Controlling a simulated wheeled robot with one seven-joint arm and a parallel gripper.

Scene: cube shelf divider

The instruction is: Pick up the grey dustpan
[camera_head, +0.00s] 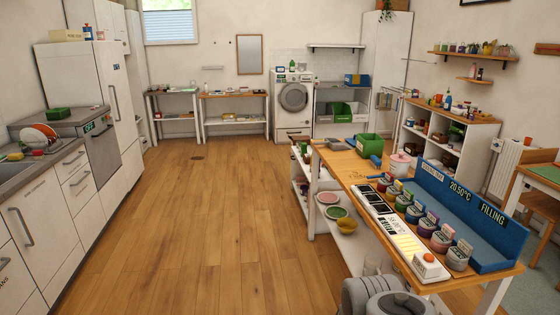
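I cannot make out a grey dustpan anywhere in the head view. A small dark flat patch (197,157) lies on the wooden floor in the middle distance, too small to identify with certainty; it looks like a floor drain. Grey rounded parts at the bottom edge, right of centre, look like my own arm. My gripper is not in view.
A wooden workbench (345,165) with jars and a blue panel (470,215) fills the right foreground. White counters and a fridge (85,95) line the left. A washing machine (294,97) and side tables stand at the back. The floor (200,220) between is clear.

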